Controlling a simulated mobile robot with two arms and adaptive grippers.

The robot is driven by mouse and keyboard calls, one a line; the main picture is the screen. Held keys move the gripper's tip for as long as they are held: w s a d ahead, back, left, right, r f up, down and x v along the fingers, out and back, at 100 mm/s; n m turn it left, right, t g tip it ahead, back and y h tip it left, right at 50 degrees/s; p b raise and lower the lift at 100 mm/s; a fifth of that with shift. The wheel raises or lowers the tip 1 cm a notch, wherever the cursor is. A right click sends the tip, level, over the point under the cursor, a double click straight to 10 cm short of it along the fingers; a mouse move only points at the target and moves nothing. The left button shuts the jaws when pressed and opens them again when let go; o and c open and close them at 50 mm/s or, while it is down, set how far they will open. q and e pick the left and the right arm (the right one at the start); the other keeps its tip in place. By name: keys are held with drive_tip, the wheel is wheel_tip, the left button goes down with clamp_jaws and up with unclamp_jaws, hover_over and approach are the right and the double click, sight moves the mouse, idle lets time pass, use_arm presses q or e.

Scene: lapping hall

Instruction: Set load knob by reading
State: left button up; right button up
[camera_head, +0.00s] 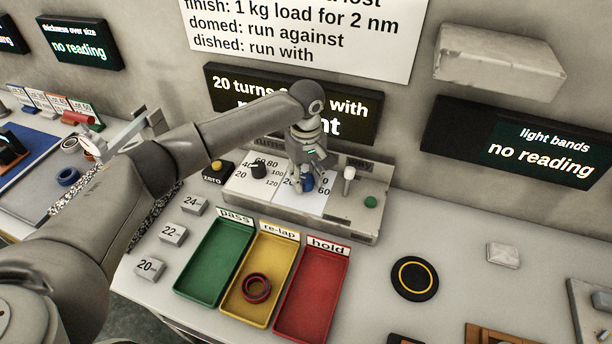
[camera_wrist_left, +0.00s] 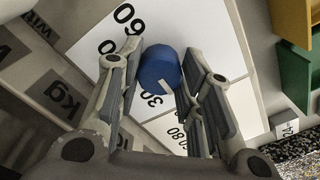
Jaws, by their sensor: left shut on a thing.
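The control panel (camera_head: 335,218) stands at the back of the bench, with white dial faces. My left gripper (camera_head: 305,178) reaches down over its right dial and is shut on a blue knob (camera_head: 307,185). In the left wrist view the blue knob (camera_wrist_left: 158,68) sits between the two fingers, with a white pointer mark on its lower edge near a partly hidden "30"; "60" shows on the other side. A black knob (camera_head: 258,170) sits on the left dial, marked 40 to 120. My right gripper is not in view.
A dark display (camera_head: 362,118) behind reads "20 turns ... with", its lower line partly hidden by my arm. Beside the dials are a yellow zero button (camera_head: 217,166), a lever (camera_head: 349,174) and a green button (camera_head: 371,201). Green, yellow and red trays stand in front.

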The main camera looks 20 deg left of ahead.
use_arm(q)
drive_tip(key=shift+r+m+p, duration=0.15)
drive_tip(key=shift+m+p, duration=0.35)
drive_tip(key=shift+p, duration=0.45)
drive_tip(key=m+p, duration=0.4)
drive_tip(key=p, duration=0.1)
drive_tip(key=shift+s+r, duration=0.1)
drive_tip(key=shift+m+p, duration=0.8)
drive_tip(key=shift+m, duration=0.1)
drive_tip(key=m+p, duration=0.1)
drive_tip(key=m, duration=0.1)
drive_tip(key=shift+m+p, duration=0.3)
drive_tip(key=shift+p, duration=0.05)
drive_tip(key=m+p, duration=0.1)
drive_tip(key=m, duration=0.1)
drive_tip(key=shift+f+m, duration=0.2)
drive_tip(key=shift+m, duration=0.2)
drive_tip(key=m+p, duration=0.1)
drive_tip(key=m, duration=0.2)
drive_tip(key=shift+m, duration=1.2)
